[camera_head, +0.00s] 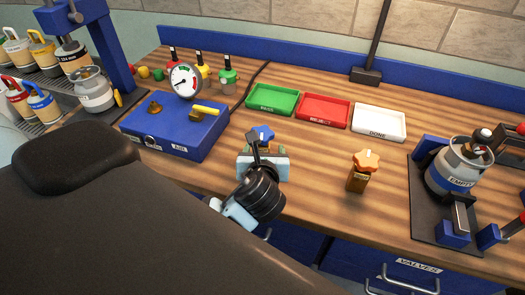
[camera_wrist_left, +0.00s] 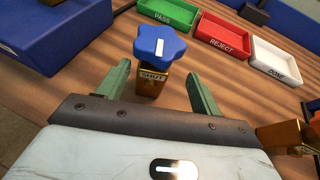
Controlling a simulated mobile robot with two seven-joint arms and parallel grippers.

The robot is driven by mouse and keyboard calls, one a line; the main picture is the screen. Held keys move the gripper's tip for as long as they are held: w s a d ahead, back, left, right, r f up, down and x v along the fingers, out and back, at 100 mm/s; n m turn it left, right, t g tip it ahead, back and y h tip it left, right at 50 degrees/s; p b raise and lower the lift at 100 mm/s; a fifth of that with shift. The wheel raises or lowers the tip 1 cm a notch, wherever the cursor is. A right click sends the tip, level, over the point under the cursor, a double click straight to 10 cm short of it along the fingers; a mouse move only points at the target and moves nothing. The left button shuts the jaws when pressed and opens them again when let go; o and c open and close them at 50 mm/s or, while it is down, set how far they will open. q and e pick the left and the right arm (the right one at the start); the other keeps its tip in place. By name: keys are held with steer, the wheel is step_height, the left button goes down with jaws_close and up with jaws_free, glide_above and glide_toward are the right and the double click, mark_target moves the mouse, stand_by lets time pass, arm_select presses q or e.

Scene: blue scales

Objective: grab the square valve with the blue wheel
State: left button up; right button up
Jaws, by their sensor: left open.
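The valve with the blue wheel (camera_wrist_left: 160,44) stands upright on the table in the left wrist view, its squarish brass body (camera_wrist_left: 151,83) below the wheel. In the head view its blue wheel (camera_head: 263,132) shows just beyond my left gripper, which hides most of its body. My left gripper (camera_head: 262,152) is open. In the left wrist view its two green fingers (camera_wrist_left: 157,72) lie either side of the brass body, with gaps on both sides; the body is closer to the left finger. My right gripper is not in view.
A valve with an orange wheel (camera_head: 366,160) stands to the right. Behind are the green PASS tray (camera_head: 273,99), red REJECT tray (camera_head: 324,110) and white DONE tray (camera_head: 379,123). A blue box with a gauge (camera_head: 175,135) is at left; a cylinder on a stand (camera_head: 459,168) is at right.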

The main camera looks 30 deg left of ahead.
arm_select(q)
steer(key=x, duration=0.5)
steer(key=shift+s+a, duration=0.1)
steer(key=shift+a, duration=0.25)
steer(key=shift+r, duration=0.1)
steer(key=c, duration=1.4)
